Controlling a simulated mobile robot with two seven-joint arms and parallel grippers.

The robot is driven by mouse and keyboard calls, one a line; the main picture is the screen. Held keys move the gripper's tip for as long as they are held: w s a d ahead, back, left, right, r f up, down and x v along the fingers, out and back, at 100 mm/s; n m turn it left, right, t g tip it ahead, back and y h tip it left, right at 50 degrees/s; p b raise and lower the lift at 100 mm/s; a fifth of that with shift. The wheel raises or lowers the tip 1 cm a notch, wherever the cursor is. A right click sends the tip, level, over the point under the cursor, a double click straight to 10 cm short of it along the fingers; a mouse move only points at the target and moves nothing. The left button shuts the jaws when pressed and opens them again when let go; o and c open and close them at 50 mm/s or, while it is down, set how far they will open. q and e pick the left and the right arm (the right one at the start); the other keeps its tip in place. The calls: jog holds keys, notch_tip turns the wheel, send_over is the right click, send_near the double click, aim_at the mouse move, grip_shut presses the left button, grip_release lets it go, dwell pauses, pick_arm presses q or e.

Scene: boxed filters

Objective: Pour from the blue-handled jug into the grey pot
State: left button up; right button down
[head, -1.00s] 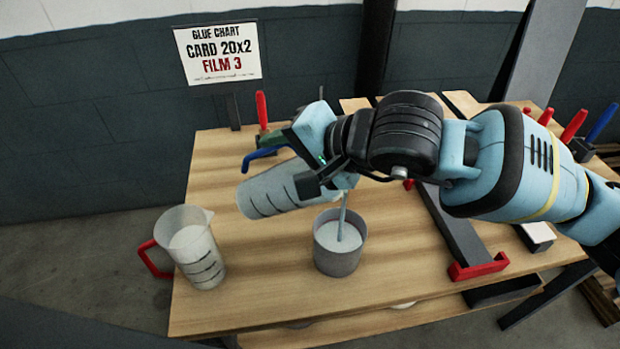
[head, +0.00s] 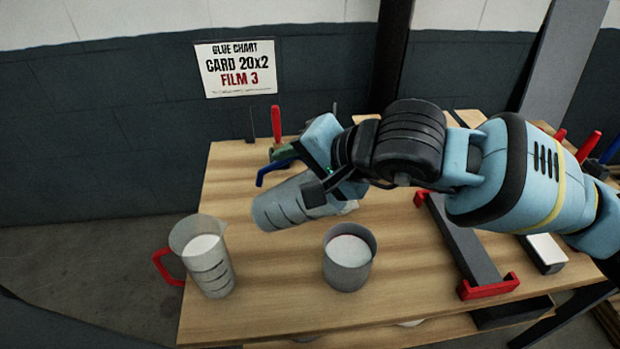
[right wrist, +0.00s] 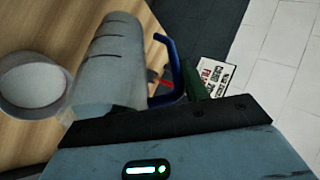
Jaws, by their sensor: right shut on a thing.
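The blue-handled jug (head: 280,208) is grey and translucent with dark marks. It is tipped far over on its side above the table, its mouth toward the right, and its blue handle shows at the upper left. My right gripper (head: 318,188) is shut on it. The grey pot (head: 348,270) stands upright below and right of the jug, with white liquid close under its rim. No stream shows between them. The right wrist view shows the jug (right wrist: 108,62) beside the pot (right wrist: 62,98). My left gripper is out of view.
A red-handled jug (head: 213,275) with white liquid stands at the table's left edge. A clamp with red ends (head: 488,287) lies right of the pot. Bare wood (head: 265,310) lies in front of the pot.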

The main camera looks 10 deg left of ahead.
jog(key=shift+a+r+h+p, duration=0.35)
jog(key=shift+r+h, duration=0.15)
jog(key=shift+r, duration=0.05)
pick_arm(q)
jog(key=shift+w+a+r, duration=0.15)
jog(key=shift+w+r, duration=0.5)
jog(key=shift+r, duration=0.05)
pick_arm(e)
jog(key=shift+f, duration=0.1)
